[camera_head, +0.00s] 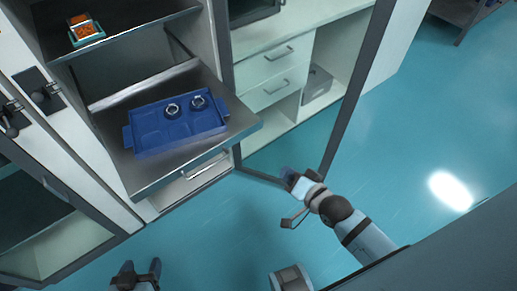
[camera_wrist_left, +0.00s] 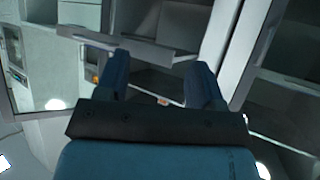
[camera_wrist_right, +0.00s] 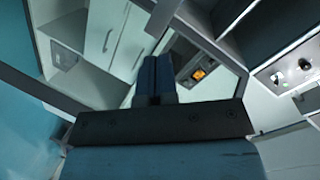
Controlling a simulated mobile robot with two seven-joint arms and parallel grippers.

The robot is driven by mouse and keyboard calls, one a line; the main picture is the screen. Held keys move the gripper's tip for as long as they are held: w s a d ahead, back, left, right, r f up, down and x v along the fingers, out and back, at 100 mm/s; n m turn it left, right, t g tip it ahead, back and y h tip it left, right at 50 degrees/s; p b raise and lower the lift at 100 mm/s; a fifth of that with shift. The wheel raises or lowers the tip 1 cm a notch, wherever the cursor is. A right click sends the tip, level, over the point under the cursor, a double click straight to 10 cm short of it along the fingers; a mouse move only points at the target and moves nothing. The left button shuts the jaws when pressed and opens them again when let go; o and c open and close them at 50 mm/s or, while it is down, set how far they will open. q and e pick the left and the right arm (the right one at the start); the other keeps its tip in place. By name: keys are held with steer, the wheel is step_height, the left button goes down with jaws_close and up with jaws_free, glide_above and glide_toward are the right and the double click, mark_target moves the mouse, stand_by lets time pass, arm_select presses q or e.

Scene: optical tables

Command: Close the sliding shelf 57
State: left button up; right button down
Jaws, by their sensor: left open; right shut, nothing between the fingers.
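The sliding shelf (camera_head: 240,126) is a grey metal shelf pulled out of the cabinet at the left, with a handle (camera_head: 207,166) below its front edge. A blue tray (camera_head: 165,132) with two small round metal parts lies on it. My left gripper (camera_head: 142,264) is open and empty at the bottom left, in front of the shelf and apart from it. Its open fingers also show in the left wrist view (camera_wrist_left: 158,72). My right gripper (camera_head: 287,172) is shut and empty, right of the shelf near the glass door's lower corner. Its closed fingers show in the right wrist view (camera_wrist_right: 156,62).
A dark-framed glass door (camera_head: 347,105) stands open right of the shelf. Behind it are white drawers (camera_head: 265,70) and a grey box (camera_head: 317,82). An upper shelf (camera_head: 130,14) holds a small orange-and-blue item (camera_head: 86,32). The teal floor (camera_head: 440,130) is clear at the right.

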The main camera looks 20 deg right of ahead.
steer(key=w+d+f+m+t+b, duration=0.2)
steer(key=w+f+m+b, duration=0.2)
steer(key=m+b, duration=0.25)
steer(key=m+t+b, duration=0.1)
steer(key=m+b, duration=0.1)
steer(key=b, duration=0.3)
glide_toward(255, 127)
steer(key=shift+n+y, duration=0.25)
steer(key=shift+y, duration=0.05)
steer(key=x, duration=0.6)
steer(key=shift+d+f, duration=0.1)
steer(key=shift+f, duration=0.05)
arm_select(q)
step_height(255, 127, down, 8)
steer(key=d, duration=0.1)
steer(key=shift+w+d+r+t+h, duration=0.2)
steer(key=shift+w+r+t+h, duration=0.1)
steer(key=shift+t+h, duration=0.1)
arm_select(e)
steer(key=shift+w, duration=0.8)
steer(key=shift+a, duration=0.25)
